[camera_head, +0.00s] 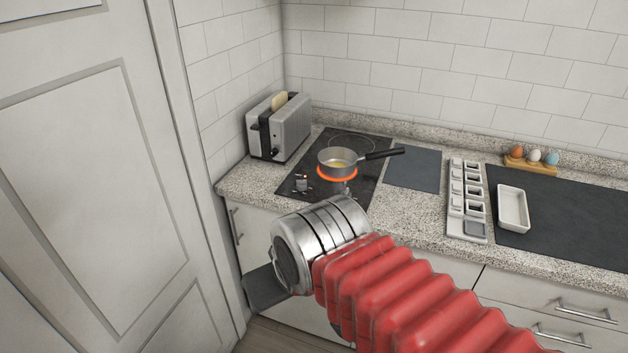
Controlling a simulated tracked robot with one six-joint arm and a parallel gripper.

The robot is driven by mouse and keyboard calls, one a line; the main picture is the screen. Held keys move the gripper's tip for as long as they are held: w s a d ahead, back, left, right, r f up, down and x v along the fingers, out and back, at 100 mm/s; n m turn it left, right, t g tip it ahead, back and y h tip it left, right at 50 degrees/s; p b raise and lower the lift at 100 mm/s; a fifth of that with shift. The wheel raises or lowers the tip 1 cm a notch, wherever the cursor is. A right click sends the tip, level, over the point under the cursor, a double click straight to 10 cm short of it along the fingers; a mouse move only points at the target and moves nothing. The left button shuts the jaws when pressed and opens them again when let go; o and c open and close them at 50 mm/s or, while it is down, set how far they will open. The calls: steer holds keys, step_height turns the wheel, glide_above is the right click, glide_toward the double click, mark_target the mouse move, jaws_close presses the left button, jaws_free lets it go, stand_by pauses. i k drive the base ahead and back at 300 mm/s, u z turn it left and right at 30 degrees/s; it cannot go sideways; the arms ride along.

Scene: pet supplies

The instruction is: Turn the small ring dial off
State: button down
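A black hob (290,190) is set in the counter against the back wall. A small saucepan (338,160) with a black handle pointing right stands on its front ring (337,177), which glows orange. The pan holds something yellowish. A small dial (302,185) is at the hob's front left. Another dial (347,191) shows just above my arm's metal wrist. I cannot tell which dial belongs to which ring. My gripper (268,288) is in front of and below the counter edge, apart from the dials. Only a dark grey part of it shows; its fingertips cannot be made out.
A toaster (291,130) with bread stands left of the hob. The back ring (351,143) is dark and empty. To the right are a dark mat (413,168), a compartment tray (468,177), a white dish (513,208) and an egg holder (530,165). A door (85,190) is close on the left.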

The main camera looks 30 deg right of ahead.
mark_target(301, 184)
steer(key=u, duration=0.05)
steer(key=i, duration=1)
steer(key=z, duration=0.05)
